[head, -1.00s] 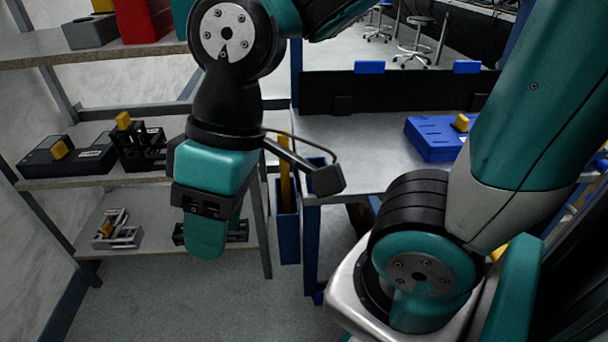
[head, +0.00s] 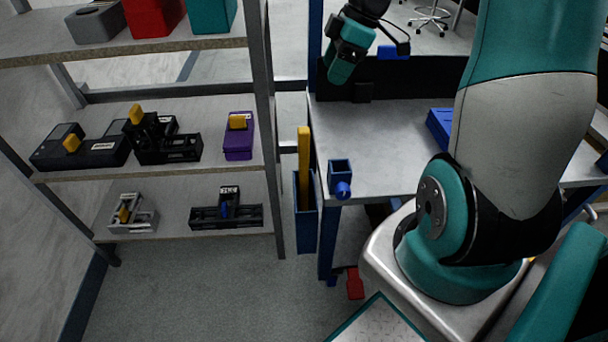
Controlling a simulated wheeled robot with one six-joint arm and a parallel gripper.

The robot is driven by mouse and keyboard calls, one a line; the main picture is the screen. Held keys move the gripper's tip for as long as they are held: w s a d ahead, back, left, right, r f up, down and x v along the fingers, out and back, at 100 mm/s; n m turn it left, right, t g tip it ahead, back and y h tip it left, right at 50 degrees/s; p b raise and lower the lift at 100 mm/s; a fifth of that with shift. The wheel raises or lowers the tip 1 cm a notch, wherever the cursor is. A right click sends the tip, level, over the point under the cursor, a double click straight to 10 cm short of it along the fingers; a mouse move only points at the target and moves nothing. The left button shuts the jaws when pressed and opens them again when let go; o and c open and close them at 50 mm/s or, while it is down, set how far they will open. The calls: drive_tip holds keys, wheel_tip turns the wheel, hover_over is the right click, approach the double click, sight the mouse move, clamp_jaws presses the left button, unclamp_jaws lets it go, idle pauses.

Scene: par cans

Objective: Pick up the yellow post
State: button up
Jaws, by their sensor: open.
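The yellow post (head: 304,150) stands upright in a tall blue holder (head: 306,228) fixed between the shelf and the workbench. Its upper part sticks out above the holder's rim, and its lower end is hidden inside. My gripper (head: 339,75) is at the top centre of the head view, above and a little right of the post and apart from it. It is open, and I see nothing held in it.
A shelf (head: 150,245) on the left carries black devices, a purple box (head: 239,137) and coloured bins. A blue case (head: 440,128) lies farther right. A red part (head: 355,284) is low beside the bench leg.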

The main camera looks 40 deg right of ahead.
drive_tip(key=b, duration=0.3)
approach(305, 129)
drive_tip(key=x, duration=0.4)
drive_tip(key=shift+d+f, duration=0.3)
drive_tip(key=shift+f, duration=0.15)
drive_tip(key=b+x, duration=0.1)
drive_tip(key=x, duration=0.4)
drive_tip(key=shift+a+f+b, duration=0.15)
drive_tip(key=shift+a+b, duration=0.2)
drive_tip(key=shift+a, duration=0.15)
drive_tip(key=shift+w, duration=0.1)
drive_tip(key=c, duration=1)
